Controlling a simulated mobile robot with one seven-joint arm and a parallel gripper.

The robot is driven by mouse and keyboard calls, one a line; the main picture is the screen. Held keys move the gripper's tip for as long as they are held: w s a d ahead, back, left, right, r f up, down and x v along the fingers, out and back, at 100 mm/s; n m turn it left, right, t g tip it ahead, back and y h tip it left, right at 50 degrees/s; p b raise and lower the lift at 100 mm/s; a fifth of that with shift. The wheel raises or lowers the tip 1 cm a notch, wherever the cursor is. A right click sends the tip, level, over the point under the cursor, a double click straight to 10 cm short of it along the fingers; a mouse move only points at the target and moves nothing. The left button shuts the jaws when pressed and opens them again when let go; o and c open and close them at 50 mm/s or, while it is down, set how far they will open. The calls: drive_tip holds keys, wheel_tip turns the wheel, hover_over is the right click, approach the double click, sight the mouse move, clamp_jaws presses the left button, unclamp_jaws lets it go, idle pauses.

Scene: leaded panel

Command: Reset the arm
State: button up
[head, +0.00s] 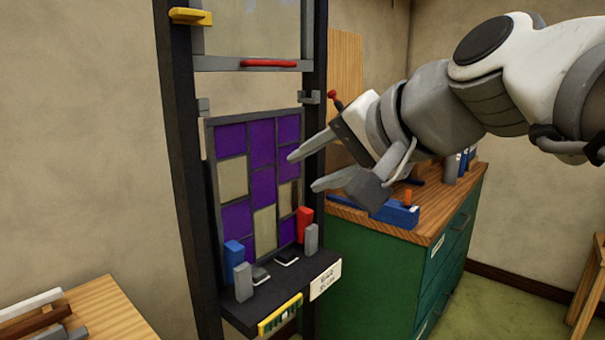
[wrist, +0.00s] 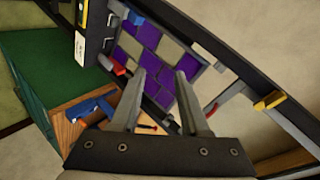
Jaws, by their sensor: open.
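My gripper (head: 302,170) is open and empty, in front of the right side of the leaded panel (head: 234,172). The panel has purple and pale panes in grey leading and stands upright in a black frame (head: 184,150). In the wrist view, the two fingers of my gripper (wrist: 165,78) are spread apart, with the panel (wrist: 138,48) beyond them. My arm comes in from the upper right in the head view. Part of the panel's right edge is hidden behind my fingers.
A black shelf (head: 270,300) below the panel holds blue, red and grey blocks. A green cabinet (head: 370,270) with a wooden top stands right of the frame, bearing a blue tool (head: 398,214). A red bar (head: 268,63) crosses above the panel. A wooden table (head: 110,315) is at lower left.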

drive_tip(key=s+d+f+n+g+h, duration=0.15)
drive_tip(key=s+d+f, duration=0.25)
drive_tip(key=f, duration=0.4)
drive_tip(key=s+d+f+n+g+h, duration=0.1)
drive_tip(key=s+d+f+n+h, duration=0.2)
drive_tip(key=f, duration=0.4)
drive_tip(key=s+d+f+g+h, duration=0.15)
drive_tip(key=s+d+f, duration=0.25)
drive_tip(key=f, duration=0.4)
wheel_tip(320, 180, up, 15)
drive_tip(key=d+h+p, duration=0.1)
drive_tip(key=p, duration=1.4)
drive_tip(key=shift+s+d+f, duration=0.2)
drive_tip(key=shift+s, duration=0.1)
drive_tip(key=shift+n, duration=0.25)
